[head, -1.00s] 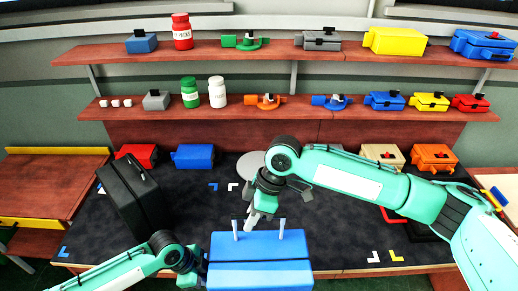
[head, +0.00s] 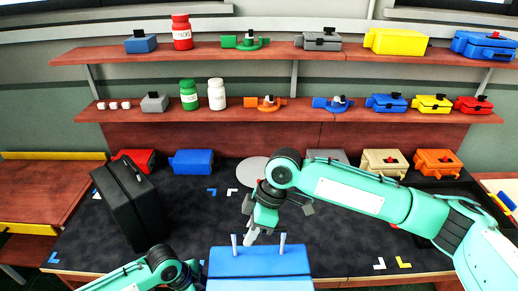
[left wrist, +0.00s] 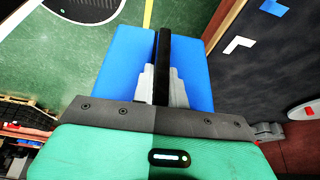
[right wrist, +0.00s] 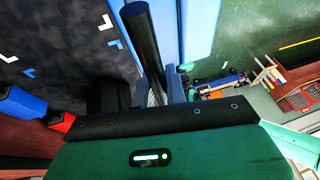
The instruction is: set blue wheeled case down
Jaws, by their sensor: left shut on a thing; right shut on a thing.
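The blue wheeled case (head: 260,264) is at the bottom middle of the head view, its lower part cut off by the frame. It is held in front of the table's near edge, with green floor beside it in the left wrist view. My right gripper (head: 250,234) reaches to its far side and is shut on a black bar of the case (right wrist: 140,32). My left gripper (left wrist: 161,88) is shut on a black bar of the case (left wrist: 163,55). The left fingertips are hidden in the head view. The case's wheels cannot be made out.
The dark table top (head: 340,235) has clear room beyond the case, with small corner marks. A black case (head: 135,212) stands at left; a grey disc (head: 252,170) lies at the back. Smaller cases line the back, including a blue one (head: 192,162). Two shelves hang above.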

